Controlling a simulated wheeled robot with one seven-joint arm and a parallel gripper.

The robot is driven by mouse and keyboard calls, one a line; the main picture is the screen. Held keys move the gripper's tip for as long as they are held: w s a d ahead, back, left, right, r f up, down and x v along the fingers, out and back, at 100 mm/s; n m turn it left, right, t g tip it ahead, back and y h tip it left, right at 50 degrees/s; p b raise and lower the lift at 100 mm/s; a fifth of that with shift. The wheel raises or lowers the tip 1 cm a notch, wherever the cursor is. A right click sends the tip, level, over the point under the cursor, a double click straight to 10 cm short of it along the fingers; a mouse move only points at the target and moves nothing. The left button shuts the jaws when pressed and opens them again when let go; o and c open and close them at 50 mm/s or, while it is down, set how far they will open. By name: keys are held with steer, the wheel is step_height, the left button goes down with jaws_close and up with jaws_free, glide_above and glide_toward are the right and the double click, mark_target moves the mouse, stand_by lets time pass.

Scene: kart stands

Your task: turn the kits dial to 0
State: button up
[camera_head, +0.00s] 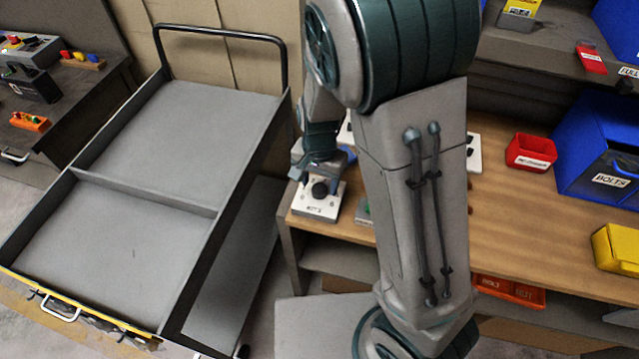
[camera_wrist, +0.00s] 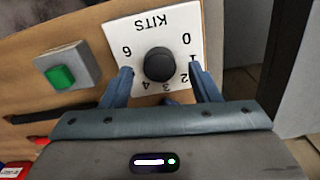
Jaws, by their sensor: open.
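The kits dial is a round black knob (camera_wrist: 159,64) on a white square plate (camera_wrist: 172,24) marked KITS. The plate shows upside down in the wrist view, with numbers around the knob, including 0, 2, 3, 4 and 6. I cannot tell which number the knob points to. In the head view the knob (camera_head: 320,189) and its plate sit at the left front corner of the wooden bench. My gripper (camera_wrist: 161,76) is open, with one blue-grey finger on each side of the knob. I see no clear contact. My arm hides part of the bench in the head view.
A green button on a grey block (camera_wrist: 62,77) is beside the plate. A grey cart (camera_head: 220,195) stands left of the wooden bench (camera_head: 500,210). A red bin (camera_head: 530,152), a blue bin (camera_head: 590,150) and a yellow bin (camera_head: 616,250) are at the right.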

steer(key=shift+f, duration=0.9)
steer(key=c, duration=1)
